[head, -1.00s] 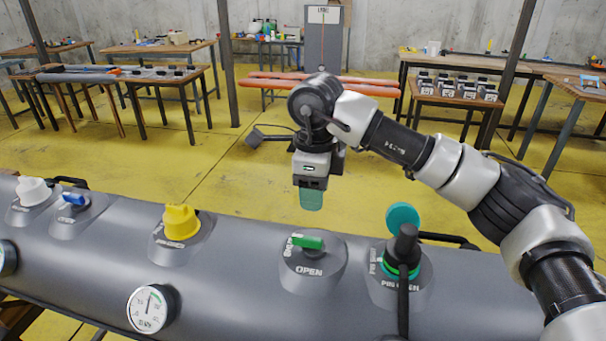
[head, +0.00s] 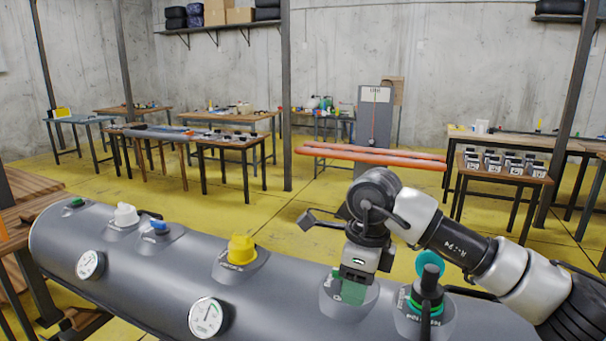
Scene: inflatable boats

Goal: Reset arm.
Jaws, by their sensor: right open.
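My right arm comes in from the right, and its gripper (head: 352,289) points down over the grey inflatable tube. The gripper is open, with greenish fingertips. In the picture it overlaps the grey valve base (head: 342,315) that carries a green handle. The fingers hide most of that handle, and I cannot tell whether they touch it. My left gripper is out of view.
The grey tube (head: 165,277) carries a yellow valve (head: 240,249), a blue one (head: 159,226), a white one (head: 125,214) and gauges (head: 206,317). A black hose fitting (head: 428,289) with a teal cap stands right of the gripper. Tables and orange tubes (head: 370,158) stand behind, beyond open yellow floor.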

